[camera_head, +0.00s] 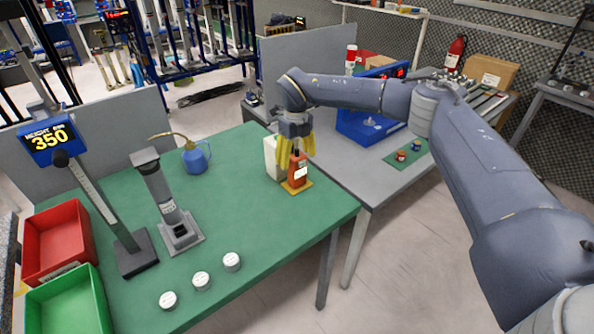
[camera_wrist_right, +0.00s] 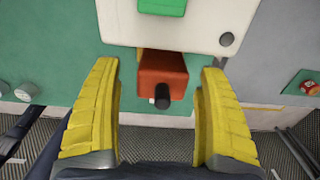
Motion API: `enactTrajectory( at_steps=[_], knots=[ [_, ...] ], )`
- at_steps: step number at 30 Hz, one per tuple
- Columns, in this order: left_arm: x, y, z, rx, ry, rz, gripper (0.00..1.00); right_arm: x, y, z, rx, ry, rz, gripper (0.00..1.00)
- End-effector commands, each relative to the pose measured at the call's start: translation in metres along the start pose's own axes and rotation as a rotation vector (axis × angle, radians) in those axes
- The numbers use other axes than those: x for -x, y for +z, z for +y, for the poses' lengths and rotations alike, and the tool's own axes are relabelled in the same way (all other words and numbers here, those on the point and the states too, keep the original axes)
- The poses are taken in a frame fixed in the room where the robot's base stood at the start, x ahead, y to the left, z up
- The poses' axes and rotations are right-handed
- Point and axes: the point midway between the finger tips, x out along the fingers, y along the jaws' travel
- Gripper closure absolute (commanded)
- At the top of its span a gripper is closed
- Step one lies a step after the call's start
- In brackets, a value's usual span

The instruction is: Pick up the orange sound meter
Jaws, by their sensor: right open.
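The orange sound meter (camera_head: 298,170) stands upright on a small yellow-orange base near the right edge of the green table top (camera_head: 250,215). A whitish box-like object (camera_head: 272,158) is right beside it. My right gripper (camera_head: 295,150) has yellow fingers and is above the meter, pointing down. In the right wrist view, the meter (camera_wrist_right: 163,75) with its black tip lies between the two open yellow fingers (camera_wrist_right: 162,110), with gaps on both sides. My left gripper is not in view.
A blue oil can (camera_head: 195,160), a grey column stand (camera_head: 165,200) and several white round pucks (camera_head: 202,281) share the table. Red (camera_head: 57,240) and green (camera_head: 70,305) bins are at left. A grey bench (camera_head: 355,160) with a blue device adjoins at right.

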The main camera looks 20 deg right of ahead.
Motion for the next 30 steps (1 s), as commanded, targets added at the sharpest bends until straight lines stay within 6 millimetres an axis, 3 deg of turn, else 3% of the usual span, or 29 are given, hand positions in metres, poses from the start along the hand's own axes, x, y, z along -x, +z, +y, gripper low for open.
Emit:
enactTrajectory(
  at_steps=[8, 21, 29, 30],
  knots=[
    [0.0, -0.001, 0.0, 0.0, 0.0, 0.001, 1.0, -0.009, 0.0, 0.0, 0.0, 0.0, 0.0, 0.24],
    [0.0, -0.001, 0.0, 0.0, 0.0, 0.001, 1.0, -0.054, 0.0, -0.003, -0.001, 0.001, 0.001, 0.24],
    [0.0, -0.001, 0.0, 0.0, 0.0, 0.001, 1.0, -0.056, 0.0, -0.003, -0.001, 0.0, 0.0, 0.24],
    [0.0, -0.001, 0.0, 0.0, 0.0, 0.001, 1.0, -0.056, 0.0, -0.003, -0.001, 0.0, 0.0, 0.29]
  ],
)
